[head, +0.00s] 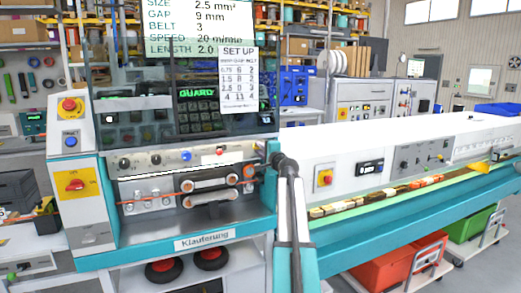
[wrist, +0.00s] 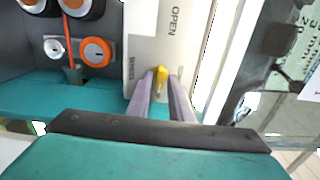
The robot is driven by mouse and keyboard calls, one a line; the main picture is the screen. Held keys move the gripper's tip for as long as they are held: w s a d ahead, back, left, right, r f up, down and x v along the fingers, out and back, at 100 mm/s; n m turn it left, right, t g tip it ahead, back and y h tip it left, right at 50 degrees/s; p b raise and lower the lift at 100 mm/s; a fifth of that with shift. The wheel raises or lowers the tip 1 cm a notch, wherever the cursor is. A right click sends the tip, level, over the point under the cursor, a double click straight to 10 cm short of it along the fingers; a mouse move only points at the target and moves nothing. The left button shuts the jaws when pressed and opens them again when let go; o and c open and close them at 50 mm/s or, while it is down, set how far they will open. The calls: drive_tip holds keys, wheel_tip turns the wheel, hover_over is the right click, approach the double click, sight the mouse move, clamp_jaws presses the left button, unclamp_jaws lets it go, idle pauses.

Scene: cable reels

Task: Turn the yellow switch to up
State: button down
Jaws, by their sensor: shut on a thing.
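The yellow switch (wrist: 161,73) is a small yellow lever on a pale panel in the wrist view. The word OPEN is printed sideways on that panel, above the lever in the picture. My gripper (wrist: 161,85) has its two grey fingers on either side of the lever and is shut on it. The fingers hide part of the lever and its base. In the head view my arm reaches in at the right edge of the stripping machine, and I cannot make out the yellow lever or the fingertips there.
The machine has rollers (head: 210,190), a clear guard (head: 180,110) and a red knob on a yellow plate (head: 75,184). An orange-rimmed roller (wrist: 96,52) lies left of my fingers. A long conveyor bench (head: 420,215) extends right.

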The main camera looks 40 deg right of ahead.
drive_tip(key=c, duration=1.8)
unclamp_jaws()
drive_tip(key=shift+c, duration=0.2)
drive_tip(key=shift+s, duration=0.15)
drive_tip(key=b+v, duration=0.2)
drive_tip(key=v, duration=1.1)
drive_tip(key=shift+s, duration=0.25)
drive_tip(key=shift+a+f, duration=0.1)
